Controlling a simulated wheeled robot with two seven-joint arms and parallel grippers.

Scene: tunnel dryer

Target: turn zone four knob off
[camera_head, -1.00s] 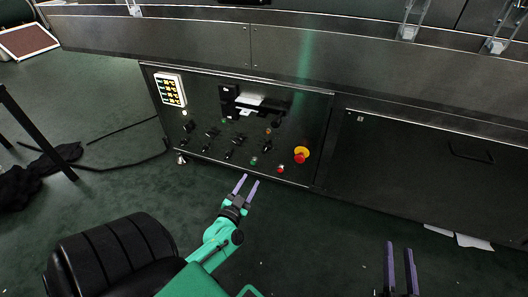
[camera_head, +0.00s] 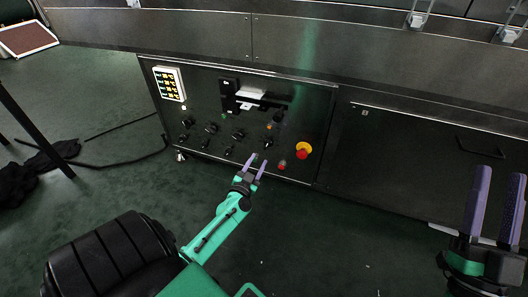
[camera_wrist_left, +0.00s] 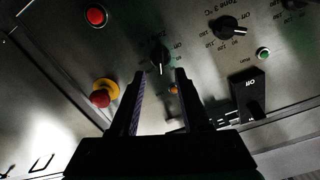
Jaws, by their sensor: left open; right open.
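The dark control panel (camera_head: 215,100) carries rows of black knobs. The rightmost upper knob (camera_head: 268,142) lies just above my left gripper (camera_head: 259,160), which is open and empty. In the left wrist view that knob (camera_wrist_left: 159,60) appears between and beyond the open fingers (camera_wrist_left: 158,95), with an "Off" mark beside it. I cannot tell its exact setting, and I see no clear contact. Another knob (camera_wrist_left: 231,28) is labelled Zone 3 °C. My right gripper (camera_head: 494,205) is open and empty at the lower right, away from the panel.
A red emergency stop on a yellow base (camera_head: 303,150) sits right of the knob, with a red button (camera_head: 282,167) below. A black box (camera_wrist_left: 248,95) labelled "Off" shows in the wrist view. The green floor (camera_head: 320,235) between my arms is clear.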

